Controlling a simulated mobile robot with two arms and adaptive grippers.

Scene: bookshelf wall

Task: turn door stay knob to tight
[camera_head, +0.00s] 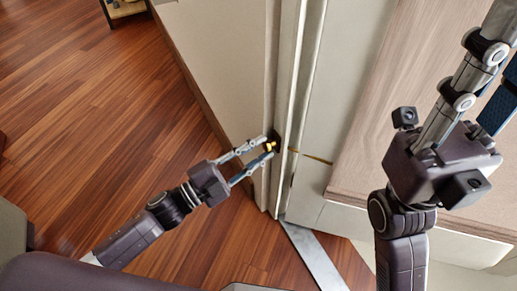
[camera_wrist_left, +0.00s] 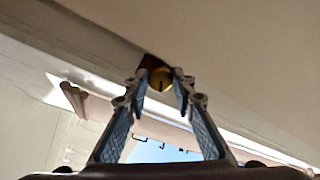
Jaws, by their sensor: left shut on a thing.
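The door stay knob (camera_head: 271,146) is a small brass-yellow piece on a dark mount at the edge of the pale upright frame. My left gripper (camera_head: 269,149) reaches in from the lower left and is shut on the knob, one fingertip on each side. The fingers partly hide the knob, and I cannot read its turn position. My right gripper (camera_head: 485,78) is at the upper right, away from the knob. Its fingertips run out of the picture, so its opening cannot be told.
A pale wall panel (camera_head: 215,60) and upright frame stand beside the knob. A wood-topped surface (camera_head: 400,110) lies under my right arm. A grey metal strip (camera_head: 313,260) crosses the floor. The wooden floor (camera_head: 90,110) at left is mostly clear.

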